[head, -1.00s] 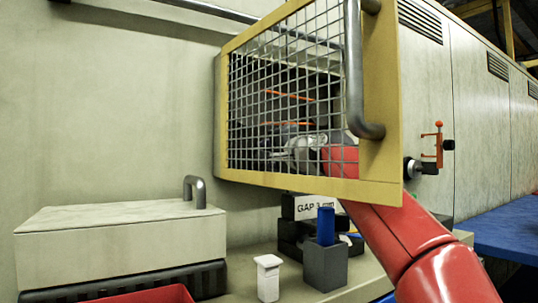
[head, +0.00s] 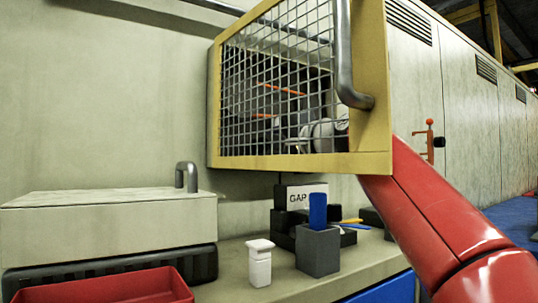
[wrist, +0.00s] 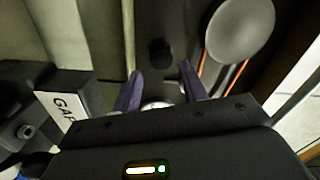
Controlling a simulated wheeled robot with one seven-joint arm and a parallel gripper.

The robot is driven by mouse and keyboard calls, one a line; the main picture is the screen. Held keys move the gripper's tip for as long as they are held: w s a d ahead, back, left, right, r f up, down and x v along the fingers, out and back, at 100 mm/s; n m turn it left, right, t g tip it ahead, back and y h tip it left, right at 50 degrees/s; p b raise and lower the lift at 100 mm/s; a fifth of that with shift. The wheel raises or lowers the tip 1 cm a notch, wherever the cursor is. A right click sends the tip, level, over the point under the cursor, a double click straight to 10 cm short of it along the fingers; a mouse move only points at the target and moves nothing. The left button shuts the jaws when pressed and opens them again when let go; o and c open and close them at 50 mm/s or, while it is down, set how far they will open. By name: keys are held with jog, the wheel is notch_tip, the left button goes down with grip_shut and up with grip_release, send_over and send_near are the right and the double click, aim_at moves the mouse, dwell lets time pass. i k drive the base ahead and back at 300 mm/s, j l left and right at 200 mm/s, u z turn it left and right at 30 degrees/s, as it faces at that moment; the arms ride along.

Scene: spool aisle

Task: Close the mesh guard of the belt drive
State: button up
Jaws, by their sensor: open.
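The mesh guard (head: 371,110) is a yellow frame with wire mesh and a grey tubular handle (head: 343,60) near its right side. It stands swung out from the wall. Orange belt lines show through the mesh in the head view. My red arm reaches up behind the guard's lower right corner, and pale wrist parts show through the mesh. My gripper (wrist: 159,90) is open in the wrist view, its two dark fingers apart with nothing held between them. A round grey disc (wrist: 240,30) and orange belt lines (wrist: 232,75) lie to the right of the fingers. My fingertips are hidden in the head view.
Below the guard, a shelf holds a grey block with a blue peg (head: 318,250), a small white post (head: 259,264) and a block marked GAP (head: 307,197). A pale lidded box (head: 100,225) and red tray (head: 120,290) are left. An orange-handled latch (head: 430,140) is right.

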aim_at(361, 57)
jog(key=k+l, duration=0.15)
jog(key=l, duration=0.15)
jog(key=k+l, duration=0.1)
jog(key=l, duration=0.25)
jog(key=k+l, duration=0.15)
jog(key=l, duration=0.15)
jog(key=k+l, duration=0.15)
jog(key=l, duration=0.15)
